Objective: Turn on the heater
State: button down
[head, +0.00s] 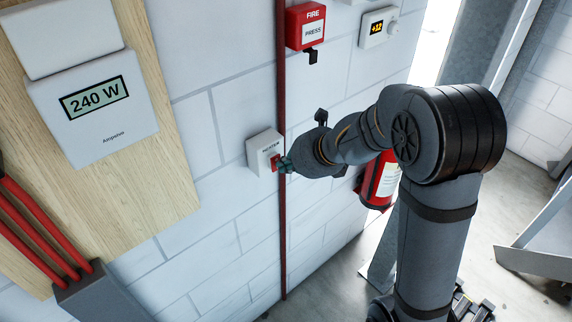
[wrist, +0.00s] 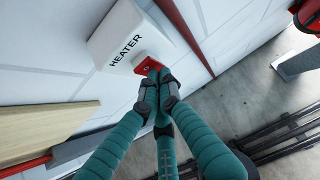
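The heater switch box (head: 261,149) is a white box on the white block wall, left of a thin red pipe. In the wrist view the box (wrist: 119,40) reads "HEATER" and carries a red switch (wrist: 147,64) on its face. My gripper (wrist: 156,76) has its teal fingers brought together, with the tips at the red switch and partly covering it. They look in contact, but I cannot be sure. In the head view my gripper (head: 285,164) reaches the box from the right. I cannot see whether the switch is on or off.
A red extinguisher (head: 381,181) stands behind my arm. The red pipe (head: 282,230) runs beside the switch box.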

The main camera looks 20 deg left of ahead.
jog(key=d+f+p+v, duration=0.1)
jog(key=p+v, duration=0.3)
jog(key=v, duration=0.9)
jog(key=shift+s, duration=0.35)
jog(key=c, duration=2.5)
grip_release()
jog(key=shift+d+f, duration=0.1)
jog(key=shift+c, duration=0.2)
